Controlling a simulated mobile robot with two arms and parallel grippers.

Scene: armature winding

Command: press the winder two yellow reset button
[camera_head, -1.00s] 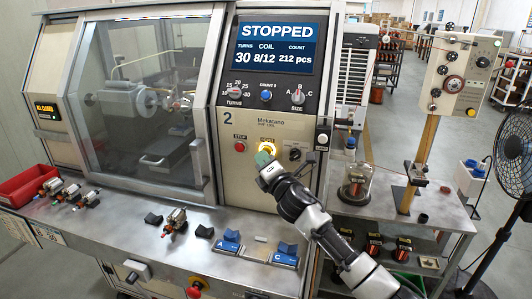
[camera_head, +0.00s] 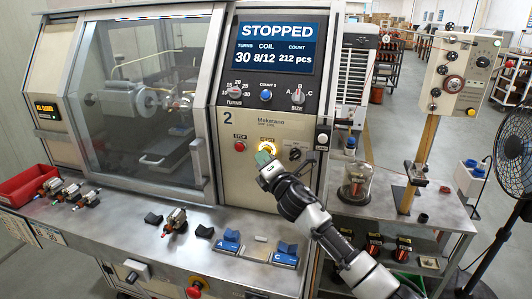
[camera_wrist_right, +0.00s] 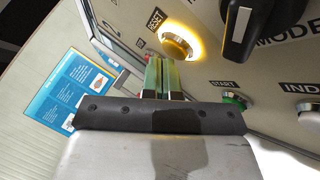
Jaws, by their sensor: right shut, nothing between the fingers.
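The yellow reset button (camera_head: 267,147) is on the front panel of winder 2 (camera_head: 257,192), lit with a glowing ring. In the right wrist view the lit reset button (camera_wrist_right: 178,42) shows under the label RESET, just beyond the fingertips. My right gripper (camera_head: 263,158) is shut and empty, its greenish fingertips just below the button. In the wrist view the right gripper (camera_wrist_right: 163,62) points at the panel near the button's lower left edge; I cannot tell whether it touches. The display (camera_head: 275,44) reads STOPPED, 30 turns, coil 8/12, 212 pcs. My left gripper is not in view.
A red stop button (camera_head: 240,146) is left of reset, and a black mode knob (camera_head: 295,154) right. A green start button (camera_wrist_right: 234,100) lies below reset in the wrist view. Armatures and blue blocks (camera_head: 286,253) sit on the ledge below. A fan (camera_head: 515,165) stands far right.

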